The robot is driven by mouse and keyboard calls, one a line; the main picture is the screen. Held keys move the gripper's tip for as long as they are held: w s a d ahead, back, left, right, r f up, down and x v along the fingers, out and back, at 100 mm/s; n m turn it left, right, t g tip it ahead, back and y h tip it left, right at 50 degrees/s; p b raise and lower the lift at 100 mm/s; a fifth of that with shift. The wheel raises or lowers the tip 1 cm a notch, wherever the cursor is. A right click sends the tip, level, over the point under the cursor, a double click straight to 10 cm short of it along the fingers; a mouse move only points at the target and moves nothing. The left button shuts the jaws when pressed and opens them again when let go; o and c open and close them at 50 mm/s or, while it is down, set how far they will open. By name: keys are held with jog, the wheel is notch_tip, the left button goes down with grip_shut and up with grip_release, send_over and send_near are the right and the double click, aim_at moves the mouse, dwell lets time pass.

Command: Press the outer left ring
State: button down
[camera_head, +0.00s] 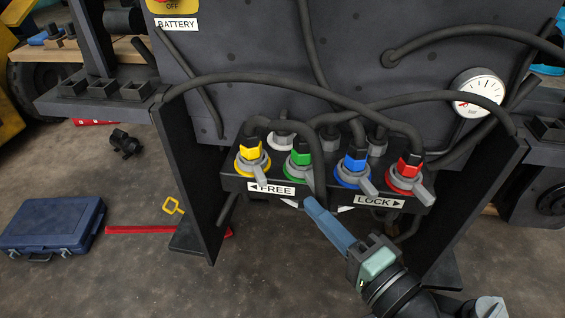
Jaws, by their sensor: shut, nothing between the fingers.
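A black valve block (330,190) carries a row of several colored rings with grey levers. The outer left ring is yellow (241,170), below a yellow-capped hose fitting. To its right are a green ring (289,172), a blue ring (343,182) and a red ring (393,184). My gripper (311,204) is shut and empty. Its blue-grey fingers reach up from the lower right, and the tips are at the lower edge of the block, below the green and blue rings. The tips are right of and below the yellow ring. I cannot tell whether they touch the block.
Labels reading FREE (271,188) and LOCK (378,201) are on the block's front. Black hoses (300,92) arch over the rings. Dark upright plates (187,185) stand on both sides. A gauge (478,92) is at upper right. A blue case (52,226) lies on the floor.

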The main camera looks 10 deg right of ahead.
aim_at(282, 184)
jog(key=shift+s+d+f+m+y, duration=0.1)
jog(key=shift+s+f+m+y, duration=0.15)
jog(key=shift+s, duration=0.15)
jog(key=shift+s+d+f+m+y, duration=0.15)
jog(key=shift+s+m, duration=0.1)
jog(key=shift+s, duration=0.15)
jog(key=shift+w+a, duration=0.1)
jog(key=shift+a, duration=0.05)
jog(key=b+x, duration=0.1)
jog(key=x, duration=0.9)
jog(key=shift+b, duration=0.3)
